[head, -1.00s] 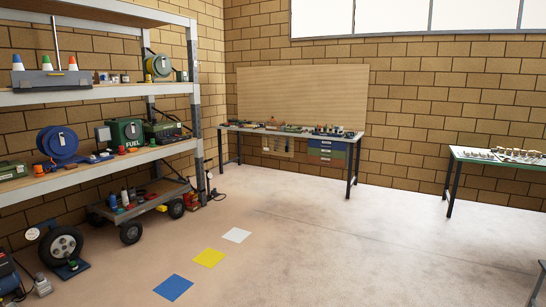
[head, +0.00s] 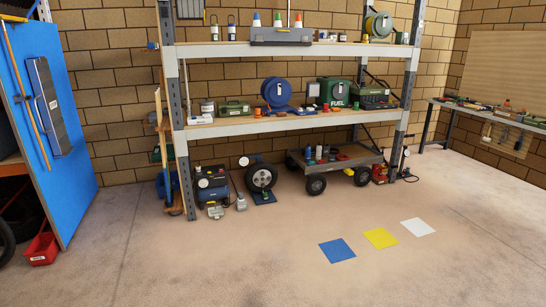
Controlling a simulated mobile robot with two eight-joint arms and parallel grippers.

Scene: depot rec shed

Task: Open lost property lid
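I cannot pick out a box that reads as lost property. Small labels are too blurred to read. On the middle shelf are a green box (head: 235,108) and a dark green case (head: 372,97), both seemingly shut; I cannot tell whether either is the lost property box. A long dark case (head: 52,105) with a pale label hangs on the blue panel at the left. Neither of my grippers is in view.
A shelving rack (head: 235,128) stands against the brick wall. A flat trolley (head: 340,158), a wheel (head: 262,178) and a blue compressor (head: 211,183) sit below it. A red bin (head: 41,248) is at left. Blue, yellow and white floor squares lie ahead; the floor is otherwise open.

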